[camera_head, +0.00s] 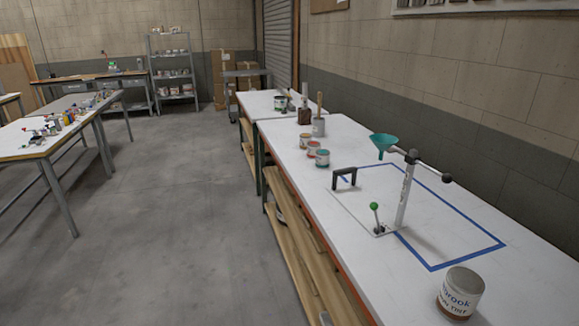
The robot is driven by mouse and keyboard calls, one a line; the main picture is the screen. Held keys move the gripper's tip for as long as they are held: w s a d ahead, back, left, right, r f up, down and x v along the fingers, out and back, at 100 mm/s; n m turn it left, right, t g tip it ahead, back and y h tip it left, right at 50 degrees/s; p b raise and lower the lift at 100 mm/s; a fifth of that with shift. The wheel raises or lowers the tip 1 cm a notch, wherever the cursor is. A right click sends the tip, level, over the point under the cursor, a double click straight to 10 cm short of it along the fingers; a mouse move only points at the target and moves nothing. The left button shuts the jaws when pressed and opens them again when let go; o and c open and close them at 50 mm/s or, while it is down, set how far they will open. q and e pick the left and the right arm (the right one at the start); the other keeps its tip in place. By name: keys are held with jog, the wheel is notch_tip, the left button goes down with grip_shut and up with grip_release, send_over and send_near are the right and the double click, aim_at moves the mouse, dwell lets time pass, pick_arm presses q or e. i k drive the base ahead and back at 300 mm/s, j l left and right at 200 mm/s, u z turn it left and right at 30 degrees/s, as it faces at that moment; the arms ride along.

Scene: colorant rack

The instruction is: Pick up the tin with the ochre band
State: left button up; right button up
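Three small tins stand in a row on the long white workbench (345,215). The farthest tin (304,141) seems to have an ochre or orange-yellow band. Neither of my grippers is in view.
A teal funnel (384,142) and a grey post with a lever (405,190) stand by a blue tape outline (465,258). A green-knobbed lever (376,215) and a black handle (344,178) are near. A large can (460,293) stands at front right. The floor at left is clear.

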aim_at(305, 138)
jog(key=i+j+u, duration=0.3)
jog(key=i, duration=0.3)
jog(key=i+u, duration=0.35)
jog(key=i, duration=1.9)
jog(key=i+z, duration=0.4)
jog(key=i+j+z, duration=0.5)
jog(key=i+z, duration=0.25)
jog(key=i+j+z, duration=0.2)
jog(key=z, duration=0.15)
jog(key=i+j+z, duration=0.15)
jog(key=j+z, duration=0.2)
jog(key=i+j+z, duration=0.1)
jog(key=j+z, duration=0.2)
